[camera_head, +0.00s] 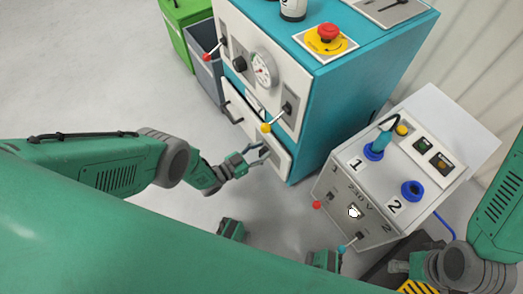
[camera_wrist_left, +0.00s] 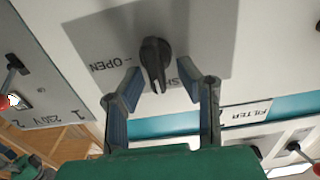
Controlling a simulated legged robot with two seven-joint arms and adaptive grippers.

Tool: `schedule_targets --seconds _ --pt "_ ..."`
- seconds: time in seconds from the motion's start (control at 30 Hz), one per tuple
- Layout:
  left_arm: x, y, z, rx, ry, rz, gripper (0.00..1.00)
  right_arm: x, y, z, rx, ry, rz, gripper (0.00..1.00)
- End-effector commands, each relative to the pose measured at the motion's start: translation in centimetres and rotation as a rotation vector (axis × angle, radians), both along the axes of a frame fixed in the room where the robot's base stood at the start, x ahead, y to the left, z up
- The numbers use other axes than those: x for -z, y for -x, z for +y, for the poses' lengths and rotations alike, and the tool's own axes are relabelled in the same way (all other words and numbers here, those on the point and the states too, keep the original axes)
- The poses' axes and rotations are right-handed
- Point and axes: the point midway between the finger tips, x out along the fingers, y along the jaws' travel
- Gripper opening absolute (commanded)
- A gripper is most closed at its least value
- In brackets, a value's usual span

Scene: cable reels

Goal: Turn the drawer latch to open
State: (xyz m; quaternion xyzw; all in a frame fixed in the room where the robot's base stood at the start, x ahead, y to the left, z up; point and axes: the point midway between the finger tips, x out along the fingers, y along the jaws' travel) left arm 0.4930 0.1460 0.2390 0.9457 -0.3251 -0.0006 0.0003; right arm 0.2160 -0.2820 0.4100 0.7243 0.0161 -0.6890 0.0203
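The drawer latch (camera_wrist_left: 154,62) is a dark knob on a pale panel in the left wrist view. Its narrow end points down the picture, between the word OPEN on the left and a partly hidden label starting with S on the right. My left gripper (camera_wrist_left: 158,88) is open, with one finger on each side of the knob's lower end; I cannot tell whether they touch it. In the head view my left gripper (camera_head: 262,153) is at the white drawer front (camera_head: 285,163), low on the teal cabinet (camera_head: 345,95). The latch is not clear there.
Red (camera_head: 207,57) and yellow (camera_head: 267,128) levers stick out above the drawer. A grey power box (camera_head: 340,195) with blue sockets and levers stands to the right of the cabinet. Bins (camera_head: 184,20) stand at the back left. The floor left of the drawer is clear.

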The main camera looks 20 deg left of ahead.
Motion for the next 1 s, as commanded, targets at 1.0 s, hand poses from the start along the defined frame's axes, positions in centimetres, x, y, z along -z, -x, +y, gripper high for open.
schedule_targets --seconds 1.0 --pt "0.26 0.15 0.00 -0.001 -0.045 -0.025 0.00 0.01 0.00 0.00 0.000 0.000 0.000 0.40"
